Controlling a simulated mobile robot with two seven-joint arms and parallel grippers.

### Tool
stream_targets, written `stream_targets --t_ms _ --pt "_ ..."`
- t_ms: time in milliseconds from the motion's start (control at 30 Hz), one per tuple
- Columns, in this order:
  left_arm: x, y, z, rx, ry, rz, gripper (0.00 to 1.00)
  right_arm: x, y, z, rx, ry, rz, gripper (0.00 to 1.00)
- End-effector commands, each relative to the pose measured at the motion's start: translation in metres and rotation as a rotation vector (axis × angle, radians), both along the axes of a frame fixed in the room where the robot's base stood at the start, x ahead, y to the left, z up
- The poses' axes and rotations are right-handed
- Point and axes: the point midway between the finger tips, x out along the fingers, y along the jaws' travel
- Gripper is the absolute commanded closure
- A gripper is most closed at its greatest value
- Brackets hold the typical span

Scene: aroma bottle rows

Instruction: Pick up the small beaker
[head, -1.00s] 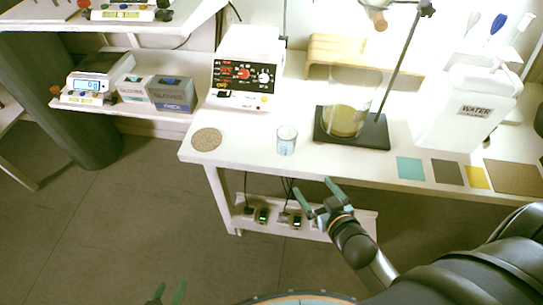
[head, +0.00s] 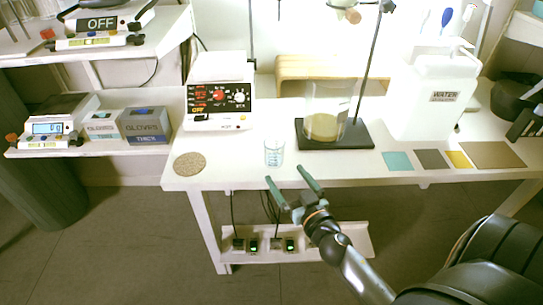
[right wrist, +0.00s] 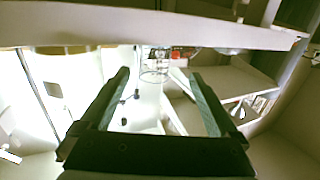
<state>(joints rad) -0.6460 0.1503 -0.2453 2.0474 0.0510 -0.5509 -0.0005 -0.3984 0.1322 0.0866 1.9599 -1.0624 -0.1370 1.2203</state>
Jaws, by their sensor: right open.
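The small beaker (head: 274,153) is a clear glass with light markings. It stands upright near the front edge of the white table (head: 235,166), left of the large beaker. My right gripper (head: 284,175) is open and empty, with its two green fingers apart. In the head view it lies just in front of the table edge, below the small beaker, and its fingers point toward the table. The open fingers (right wrist: 160,76) also show in the right wrist view, with nothing held between them. I cannot make out the small beaker for sure there. My left gripper is out of view.
A large beaker (head: 323,126) stands on a dark stand base (head: 357,133) with a tall rod. A round cork mat (head: 190,163) lies to the left. A white instrument (head: 219,96) and a water container (head: 432,101) stand behind. Coloured squares lie at the right.

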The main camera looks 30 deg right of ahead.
Motion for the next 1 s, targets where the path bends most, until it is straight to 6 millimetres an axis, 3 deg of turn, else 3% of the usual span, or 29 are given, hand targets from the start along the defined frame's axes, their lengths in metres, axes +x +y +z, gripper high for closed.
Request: stream_targets --t_ms 200,467,800,1000 --pt "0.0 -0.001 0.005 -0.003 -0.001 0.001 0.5 0.036 -0.006 -0.001 -0.001 -0.001 0.002 0.04" --pt "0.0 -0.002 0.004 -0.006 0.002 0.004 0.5 0.052 -0.01 -0.003 -0.001 0.001 0.0 0.04" --pt "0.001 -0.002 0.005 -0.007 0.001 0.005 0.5 0.093 -0.022 -0.007 -0.001 0.001 0.001 0.04" --pt "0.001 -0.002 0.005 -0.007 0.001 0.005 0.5 0.098 -0.023 -0.008 0.0 0.002 0.001 0.04"
